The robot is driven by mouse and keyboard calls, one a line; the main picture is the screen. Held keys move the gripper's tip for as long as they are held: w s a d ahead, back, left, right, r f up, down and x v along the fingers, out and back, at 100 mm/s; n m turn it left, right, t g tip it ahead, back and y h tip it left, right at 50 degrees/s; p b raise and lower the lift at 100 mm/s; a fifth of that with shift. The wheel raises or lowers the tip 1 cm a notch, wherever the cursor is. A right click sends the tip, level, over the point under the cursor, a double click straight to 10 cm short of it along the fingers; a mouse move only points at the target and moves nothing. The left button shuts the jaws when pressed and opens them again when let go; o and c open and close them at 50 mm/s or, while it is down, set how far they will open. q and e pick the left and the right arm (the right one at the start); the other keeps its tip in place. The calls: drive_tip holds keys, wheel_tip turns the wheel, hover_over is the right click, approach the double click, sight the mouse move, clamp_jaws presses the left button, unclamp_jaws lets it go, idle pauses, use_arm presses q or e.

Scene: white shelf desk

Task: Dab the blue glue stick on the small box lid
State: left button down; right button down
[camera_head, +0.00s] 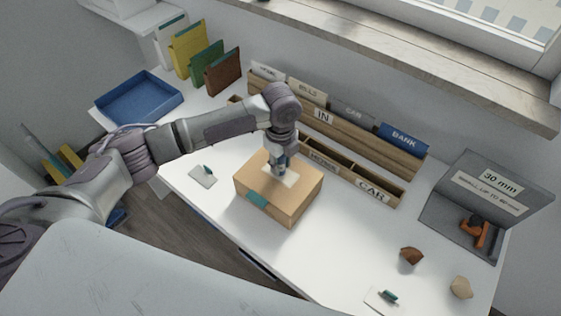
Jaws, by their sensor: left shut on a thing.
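The small cardboard box (302,194) stands on the white desk, with its lid facing up. A pale patch (291,178) shows on the lid, and a teal strip (257,200) is on its front edge. My left gripper (279,168) points down over the lid and is shut on a slim bluish thing, which I take to be the blue glue stick. The fingers largely hide the stick. Its lower end is at or just above the pale patch; I cannot tell if it touches. My right gripper is not in view.
A wooden file organizer (345,134) with labelled slots stands behind the box. A blue tray (140,100) is at the back left. A small card (202,176) lies left of the box. A grey open case (466,225) and two small lumps are at the right. The desk between is clear.

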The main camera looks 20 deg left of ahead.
use_arm(q)
drive_tip(key=shift+s+f+p, duration=0.15)
drive_tip(key=shift+p, duration=0.2)
idle(1.2)
drive_tip(key=shift+r+p, duration=0.8)
drive_tip(key=shift+p, duration=0.1)
wheel_tip(320, 180, up, 6)
drive_tip(key=p, duration=0.6)
drive_tip(key=shift+f, duration=0.15)
